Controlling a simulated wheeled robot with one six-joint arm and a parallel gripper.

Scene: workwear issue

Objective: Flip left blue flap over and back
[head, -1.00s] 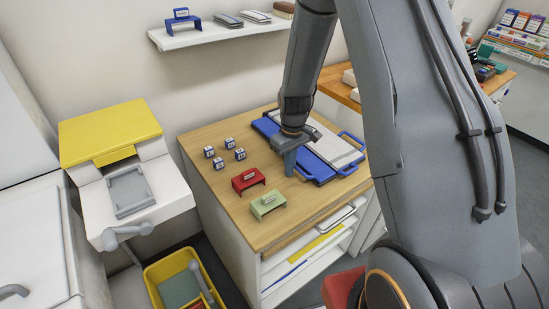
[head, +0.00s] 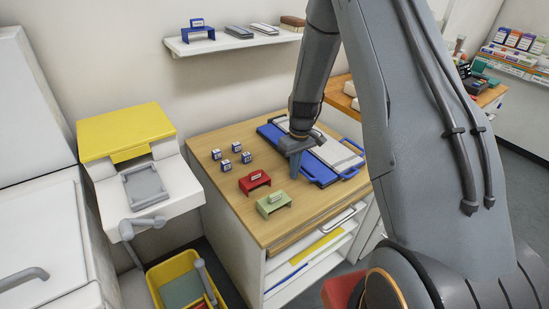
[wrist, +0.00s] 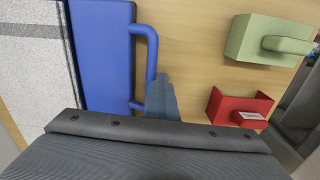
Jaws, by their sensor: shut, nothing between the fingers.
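The blue flap (wrist: 101,60) lies flat in the wrist view, with a blue loop handle (wrist: 151,50) on its edge that faces the red and green stands. In the head view the blue flap (head: 268,130) lies on the wooden counter, partly hidden behind my gripper. A grey-white panel (head: 335,152) lies beside it. My gripper (head: 294,177) points down at the near side of the flap. Its fingers (wrist: 160,98) are shut and empty, close beside the handle. I cannot tell whether they touch it.
A red stand (head: 255,183) and a green stand (head: 273,204) stand on the counter (head: 222,185) near the gripper. Several small white-and-blue blocks (head: 226,164) stand to the left. A wall shelf (head: 225,45) hangs behind. A yellow bin (head: 172,268) is on the floor.

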